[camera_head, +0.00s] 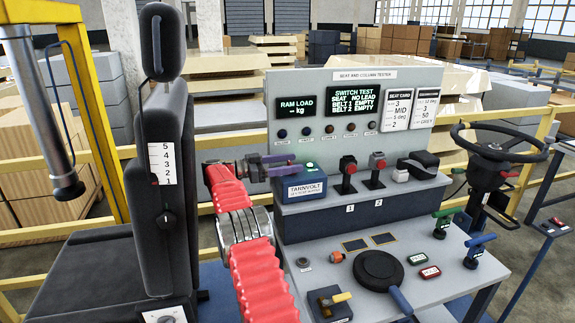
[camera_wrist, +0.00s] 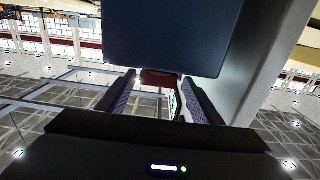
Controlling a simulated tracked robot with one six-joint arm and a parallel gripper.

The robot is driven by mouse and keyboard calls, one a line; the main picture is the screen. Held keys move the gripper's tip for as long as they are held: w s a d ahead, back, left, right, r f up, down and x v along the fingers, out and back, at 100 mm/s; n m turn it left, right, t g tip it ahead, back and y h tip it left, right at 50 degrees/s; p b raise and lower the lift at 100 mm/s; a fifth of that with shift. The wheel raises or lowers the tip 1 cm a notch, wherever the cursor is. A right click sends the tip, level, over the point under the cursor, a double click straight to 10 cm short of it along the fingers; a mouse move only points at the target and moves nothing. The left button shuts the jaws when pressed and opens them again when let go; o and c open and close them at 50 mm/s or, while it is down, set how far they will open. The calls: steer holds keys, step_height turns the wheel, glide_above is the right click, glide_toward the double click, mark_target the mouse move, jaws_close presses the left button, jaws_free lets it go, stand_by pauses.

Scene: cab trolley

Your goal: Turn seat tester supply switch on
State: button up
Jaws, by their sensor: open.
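The blue TARNVOLT supply box (camera_head: 305,189) stands on the left end of the console's raised ledge, with a small green-lit spot (camera_head: 310,165) at its top. I cannot tell the switch's position. My gripper (camera_head: 286,163) is open at the upper left of this box, its two dark purple fingers pointing right. In the wrist view, my gripper (camera_wrist: 160,77) has a gap between its fingers. A dark blue box face (camera_wrist: 175,35) fills the top there, beyond the fingertips. A dark red part (camera_wrist: 159,79) and a small green-lit part (camera_wrist: 174,103) show between the fingers.
The tester panel (camera_head: 420,80) behind shows RAM LOAD (camera_head: 300,106) and SWITCH TEST (camera_head: 358,97) displays. Two red-topped switches (camera_head: 348,165) (camera_head: 377,160) stand right of the box. The black seat (camera_head: 160,170) is at left, a steering wheel (camera_head: 497,145) at right.

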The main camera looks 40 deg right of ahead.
mark_target(290, 163)
step_height(290, 163, up, 10)
steer(key=shift+f, duration=0.1)
stand_by(0.5)
stand_by(0.6)
